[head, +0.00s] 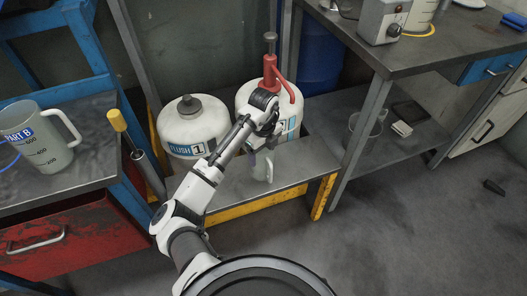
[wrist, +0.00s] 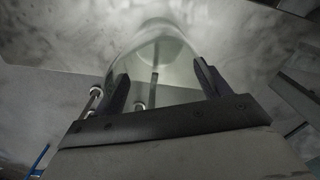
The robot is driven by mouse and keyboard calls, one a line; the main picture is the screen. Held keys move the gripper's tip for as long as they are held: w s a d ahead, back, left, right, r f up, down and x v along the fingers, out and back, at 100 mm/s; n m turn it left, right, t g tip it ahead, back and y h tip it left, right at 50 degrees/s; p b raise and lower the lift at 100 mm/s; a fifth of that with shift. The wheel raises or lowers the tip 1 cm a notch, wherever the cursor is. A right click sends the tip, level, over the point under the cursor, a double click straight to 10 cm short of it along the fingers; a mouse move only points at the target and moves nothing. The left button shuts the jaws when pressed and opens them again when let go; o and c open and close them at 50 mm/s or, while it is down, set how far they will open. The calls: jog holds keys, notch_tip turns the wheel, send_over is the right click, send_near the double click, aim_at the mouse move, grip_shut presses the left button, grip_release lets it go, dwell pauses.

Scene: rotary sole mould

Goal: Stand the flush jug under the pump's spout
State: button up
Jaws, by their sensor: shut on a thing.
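The flush jug (head: 263,171) is a small pale, translucent jug, partly hidden by my gripper (head: 262,146). In the wrist view the jug (wrist: 158,50) is between the two dark fingers of my gripper (wrist: 163,85), which is shut on it. The jug is over the low grey bench, in front of the right-hand white drum; I cannot tell whether its base touches the bench. The red pump (head: 270,72) stands on top of that drum. Its red spout (head: 291,92) curves down on the right side, above and behind the jug. My arm hides part of the drum.
A white drum marked FLUSH 1 (head: 192,128) stands on the left. The low bench (head: 232,188) has a yellow front edge. A PART B jug (head: 34,140) stands on the left table. The right workbench's leg (head: 358,135) is near, with another jug (head: 366,128) on its shelf.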

jog(key=o, duration=1.3)
notch_tip(320, 180, up, 12)
jog(key=p, duration=0.1)
jog(key=shift+r, duration=0.1)
